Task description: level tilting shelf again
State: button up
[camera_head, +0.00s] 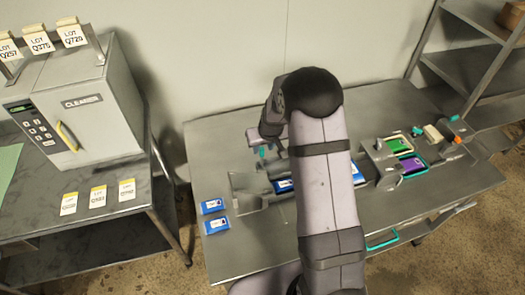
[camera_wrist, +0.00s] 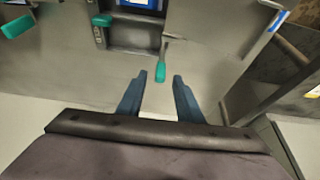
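My gripper (camera_wrist: 158,88) is open and empty in the wrist view, its two dark blue fingers apart. A teal-tipped lever (camera_wrist: 161,72) lies just beyond the fingertips, roughly in line with the gap; I cannot tell whether they touch. Past it is a dark grey metal fixture (camera_wrist: 133,36) with a blue pack (camera_wrist: 140,3) at the frame's top edge. In the head view my arm covers much of the fixture, and blue packs (camera_head: 284,185) show beside it. I cannot clearly make out which part is the tilting shelf, or its angle.
Two blue packs (camera_head: 215,225) lie on the metal table (camera_head: 235,260) at left. Green (camera_head: 397,145) and purple (camera_head: 411,166) trays sit at right. A grey cabinet (camera_head: 100,115) with lot cards stands on the left bench. A metal rack (camera_head: 465,75) stands back right.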

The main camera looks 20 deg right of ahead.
jog(key=shift+b+v, duration=0.5)
jog(key=shift+v, duration=1.1)
jog(key=shift+s, duration=0.1)
jog(key=shift+d+f, duration=0.15)
jog(key=c, duration=0.7)
jog(key=d+f+b, duration=0.1)
jog(key=d, duration=0.2)
jog(key=s+d+f+m+b, duration=0.1)
jog(key=d+f+b, duration=0.1)
jog(key=d, duration=0.1)
jog(key=s+d+f+m+h+b, duration=0.1)
jog(key=d+f+b, duration=0.1)
jog(key=d, duration=0.1)
jog(key=shift+d+f, duration=0.15)
jog(key=shift+d, duration=0.25)
grip_shut()
jog(key=d+m+t+b, duration=0.1)
jog(key=d+m+b, duration=0.4)
jog(key=d, duration=1)
jog(key=a+r+n+y, duration=0.6)
jog(key=a+r+n, duration=0.2)
jog(key=a, duration=0.5)
jog(key=shift+w+r+g+y+b, duration=0.3)
jog(key=shift+r+g+y, duration=0.1)
jog(key=shift+r, duration=0.15)
